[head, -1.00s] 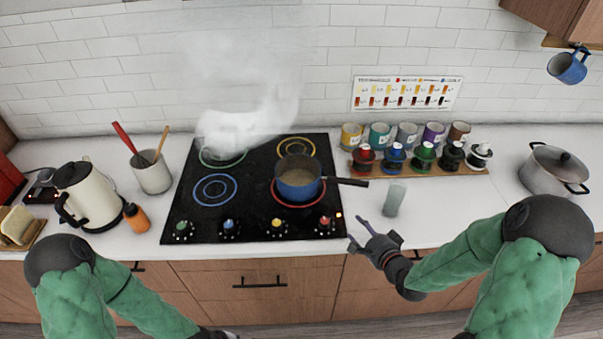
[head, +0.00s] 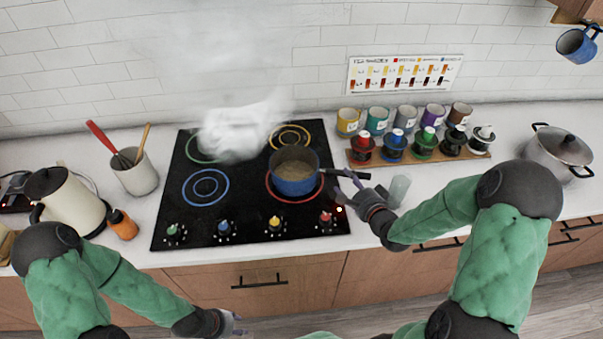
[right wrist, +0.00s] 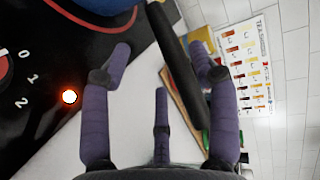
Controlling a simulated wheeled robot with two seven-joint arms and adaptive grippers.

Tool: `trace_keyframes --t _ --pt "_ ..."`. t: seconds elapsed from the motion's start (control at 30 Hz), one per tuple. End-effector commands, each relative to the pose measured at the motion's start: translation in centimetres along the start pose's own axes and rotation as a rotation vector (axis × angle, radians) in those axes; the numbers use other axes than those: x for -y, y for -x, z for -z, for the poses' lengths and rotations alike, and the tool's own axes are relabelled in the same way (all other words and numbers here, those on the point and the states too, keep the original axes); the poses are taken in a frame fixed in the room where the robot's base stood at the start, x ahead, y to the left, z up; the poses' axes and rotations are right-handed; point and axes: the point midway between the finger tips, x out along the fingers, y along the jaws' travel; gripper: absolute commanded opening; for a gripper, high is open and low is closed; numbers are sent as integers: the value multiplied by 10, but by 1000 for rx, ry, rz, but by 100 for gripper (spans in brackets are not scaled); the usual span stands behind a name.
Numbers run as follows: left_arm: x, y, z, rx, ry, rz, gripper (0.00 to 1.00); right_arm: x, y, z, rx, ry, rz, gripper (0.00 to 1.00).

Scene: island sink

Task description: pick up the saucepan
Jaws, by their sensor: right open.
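The blue saucepan (head: 294,173) stands on the red-ringed burner at the right front of the black cooktop, with brownish contents. Its dark handle (head: 348,175) points right. The handle also shows in the right wrist view (right wrist: 180,70), running between the spread fingers, and a bit of the blue pan body (right wrist: 105,5) shows at the top edge. My right gripper (head: 350,183) is open at the handle, with a finger on either side of it; I cannot tell if they touch it. My left gripper (head: 236,325) is low in front of the cabinets, far from the pan; its fingers are too small to read.
A glass (head: 398,190) stands close beside my right gripper. A rack of colored shakers (head: 420,157) lies behind it.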

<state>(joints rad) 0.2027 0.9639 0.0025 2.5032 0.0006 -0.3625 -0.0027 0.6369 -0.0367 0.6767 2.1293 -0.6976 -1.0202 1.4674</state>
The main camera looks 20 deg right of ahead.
Motion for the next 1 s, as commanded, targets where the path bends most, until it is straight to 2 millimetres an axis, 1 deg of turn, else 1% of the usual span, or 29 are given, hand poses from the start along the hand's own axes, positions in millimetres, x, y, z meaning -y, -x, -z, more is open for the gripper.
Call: trace_keyframes --t 0.23,0.4,0.5,0.7,0.77,0.8,0.87,0.9,0.93,1.0 --pt "2 -6 0 0 0 0 40 7 -30 -10 4 2 3 60" --pt "3 -8 0 0 0 0 40 7 -48 -10 2 0 0 60" --pt "3 -8 0 0 0 0 40 7 -51 -9 0 0 0 60" --pt "3 -8 0 0 0 0 40 8 -51 -9 0 0 0 60" --pt "3 -8 0 0 0 0 40 8 -51 -9 0 0 0 43" --pt "3 -8 0 0 0 0 40 8 -51 -9 0 0 0 32" --pt "3 -8 0 0 0 0 40 8 -51 -9 0 0 0 15" --pt "3 -8 0 0 0 0 40 8 -51 -9 0 0 1 4" --pt "3 -8 0 0 0 0 40 8 -51 -9 0 0 1 0" --pt "3 -8 0 0 0 0 40 8 -51 -9 0 0 1 0"
